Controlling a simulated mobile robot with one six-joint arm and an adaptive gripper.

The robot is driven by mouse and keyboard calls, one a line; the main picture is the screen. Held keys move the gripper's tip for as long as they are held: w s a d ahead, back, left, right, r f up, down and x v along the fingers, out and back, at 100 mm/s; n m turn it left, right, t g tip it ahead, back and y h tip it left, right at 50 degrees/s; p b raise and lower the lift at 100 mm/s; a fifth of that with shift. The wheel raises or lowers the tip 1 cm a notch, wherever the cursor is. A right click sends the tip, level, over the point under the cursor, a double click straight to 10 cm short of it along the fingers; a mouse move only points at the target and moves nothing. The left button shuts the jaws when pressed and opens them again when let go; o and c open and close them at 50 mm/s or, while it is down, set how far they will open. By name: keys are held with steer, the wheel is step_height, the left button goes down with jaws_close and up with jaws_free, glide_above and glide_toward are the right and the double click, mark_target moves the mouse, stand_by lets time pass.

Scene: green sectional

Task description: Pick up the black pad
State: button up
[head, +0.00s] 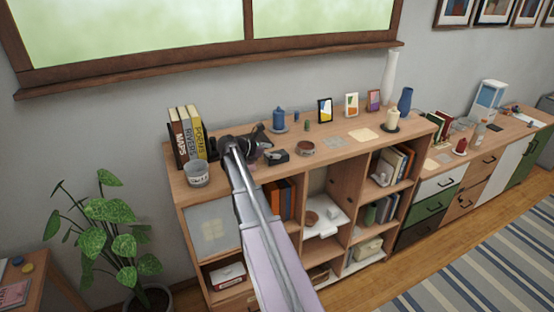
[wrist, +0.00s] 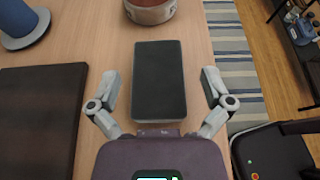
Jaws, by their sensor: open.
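The black pad (wrist: 159,80) is a flat, dark rectangle lying on the wooden top of the shelf unit. In the wrist view it lies between the two fingers of my gripper (wrist: 159,88), with a gap on both sides. My gripper is open and empty, and neither finger touches the pad. In the head view the pad (head: 277,158) shows just right of my gripper, which is partly hidden behind my arm.
A larger dark brown flat board (wrist: 40,120) lies left of the pad. A round reddish-brown container (wrist: 149,10) stands just beyond it. A blue cylinder on a disc (wrist: 22,22) is at the upper left. The shelf's edge runs close on the right.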

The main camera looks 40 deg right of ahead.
mark_target(283, 152)
steer(key=shift+b+x, duration=0.6)
steer(key=shift+x, duration=1.4)
steer(key=shift+w, duration=0.1)
steer(key=c, duration=0.8)
